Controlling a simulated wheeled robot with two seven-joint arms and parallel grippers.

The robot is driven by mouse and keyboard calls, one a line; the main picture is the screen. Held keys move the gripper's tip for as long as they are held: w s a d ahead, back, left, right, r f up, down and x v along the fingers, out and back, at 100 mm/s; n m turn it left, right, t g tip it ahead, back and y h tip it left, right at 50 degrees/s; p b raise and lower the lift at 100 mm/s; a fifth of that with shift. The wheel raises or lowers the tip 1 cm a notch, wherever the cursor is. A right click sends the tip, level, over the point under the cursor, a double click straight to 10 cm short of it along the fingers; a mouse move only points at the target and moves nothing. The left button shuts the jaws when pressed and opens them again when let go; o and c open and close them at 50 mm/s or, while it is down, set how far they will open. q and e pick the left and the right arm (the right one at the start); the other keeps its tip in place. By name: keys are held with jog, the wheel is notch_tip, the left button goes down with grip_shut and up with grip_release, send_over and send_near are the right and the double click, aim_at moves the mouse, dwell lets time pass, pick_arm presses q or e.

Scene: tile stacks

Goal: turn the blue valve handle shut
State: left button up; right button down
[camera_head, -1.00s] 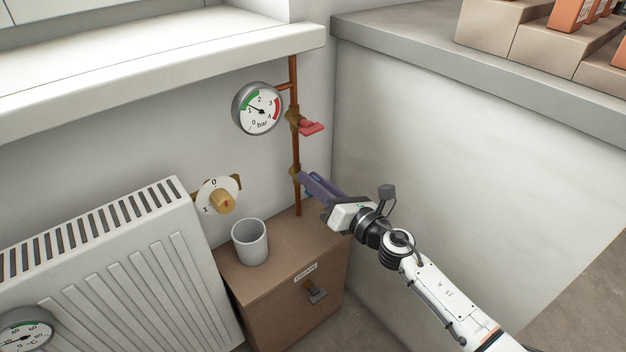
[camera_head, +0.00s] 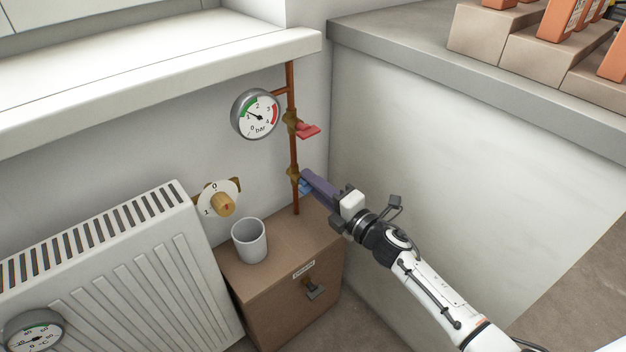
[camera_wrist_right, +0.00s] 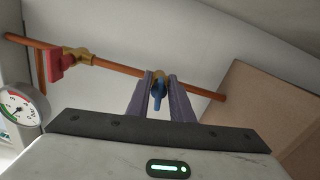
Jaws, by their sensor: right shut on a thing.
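The blue valve handle (camera_head: 305,188) sits on the lower brass valve (camera_head: 293,174) of the copper pipe (camera_head: 294,150). My right gripper (camera_head: 311,184) reaches it from the lower right, its purple fingers covering part of the handle. In the right wrist view the blue handle (camera_wrist_right: 158,92) lies between the two fingers of my right gripper (camera_wrist_right: 160,88), which is shut on it. The handle points out from the pipe toward the gripper. My left gripper is not in view.
A red valve handle (camera_head: 307,131) and a pressure gauge (camera_head: 256,114) are higher on the pipe. A grey cup (camera_head: 249,241) stands on the brown cabinet (camera_head: 285,262) below. A round dial knob (camera_head: 222,204) and a radiator (camera_head: 110,270) are to the left. A wall (camera_head: 450,160) is at the right.

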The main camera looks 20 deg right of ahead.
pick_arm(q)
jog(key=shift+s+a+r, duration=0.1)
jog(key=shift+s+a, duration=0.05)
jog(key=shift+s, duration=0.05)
pick_arm(e)
jog(key=shift+f+m, duration=0.1)
jog(key=shift+m, duration=0.7)
jog(key=shift+f, duration=0.1)
jog(key=c, duration=1.9)
grip_release()
pick_arm(q)
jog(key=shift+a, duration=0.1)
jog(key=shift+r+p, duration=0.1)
jog(key=shift+p, duration=0.2)
pick_arm(e)
jog(key=shift+s, duration=0.1)
